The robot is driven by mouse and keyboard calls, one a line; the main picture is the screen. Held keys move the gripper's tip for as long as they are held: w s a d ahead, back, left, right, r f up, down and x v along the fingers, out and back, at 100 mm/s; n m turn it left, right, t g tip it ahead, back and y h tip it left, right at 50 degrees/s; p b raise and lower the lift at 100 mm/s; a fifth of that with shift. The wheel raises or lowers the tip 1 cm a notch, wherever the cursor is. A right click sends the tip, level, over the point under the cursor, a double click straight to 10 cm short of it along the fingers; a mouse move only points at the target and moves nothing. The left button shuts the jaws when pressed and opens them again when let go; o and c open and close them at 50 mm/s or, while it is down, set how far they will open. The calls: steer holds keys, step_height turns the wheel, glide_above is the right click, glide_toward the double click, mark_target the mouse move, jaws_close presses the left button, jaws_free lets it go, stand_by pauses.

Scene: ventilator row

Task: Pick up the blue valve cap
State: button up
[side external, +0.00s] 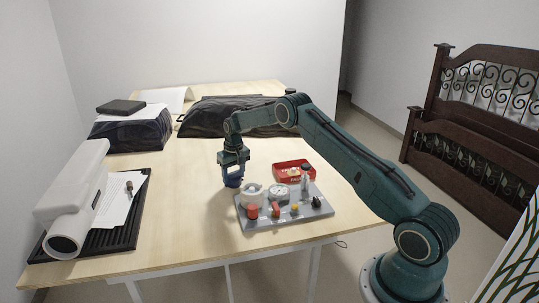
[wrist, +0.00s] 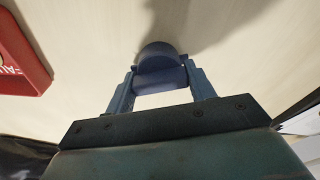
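The blue valve cap (wrist: 158,60) is a dark blue rounded piece between the fingertips of my gripper (wrist: 160,78) in the wrist view. Both fingers meet its sides, so the gripper looks shut on it. In the side view the cap (side external: 233,182) shows at the lower end of my gripper (side external: 234,170), which points down over the table left of the grey panel. I cannot tell whether the cap touches the table; a shadow lies close beyond it in the wrist view.
A grey panel (side external: 270,222) with gauge and coloured knobs lies right of the gripper. A red tray (side external: 281,173) stands behind it, also in the wrist view (wrist: 22,62). A black tray (side external: 124,238) with papers and a white cylinder (side external: 72,196) sit left. Dark bags (side external: 215,118) lie behind.

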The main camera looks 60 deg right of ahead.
mark_target(235, 181)
steer(key=shift+r, duration=0.15)
step_height(235, 181, up, 20)
stand_by(0.8)
steer(key=shift+s+a+f, duration=0.1)
steer(key=shift+f, duration=0.1)
stand_by(0.6)
steer(key=s+a+f+m, duration=0.2)
steer(key=s+a+f, duration=0.1)
steer(key=s, duration=0.3)
steer(key=s+a+f+m, duration=0.2)
steer(key=s+a+f, duration=0.1)
steer(key=s, duration=0.3)
steer(key=shift+s+a, duration=0.3)
steer(key=shift+a, duration=0.15)
steer(key=shift+f, duration=2.4)
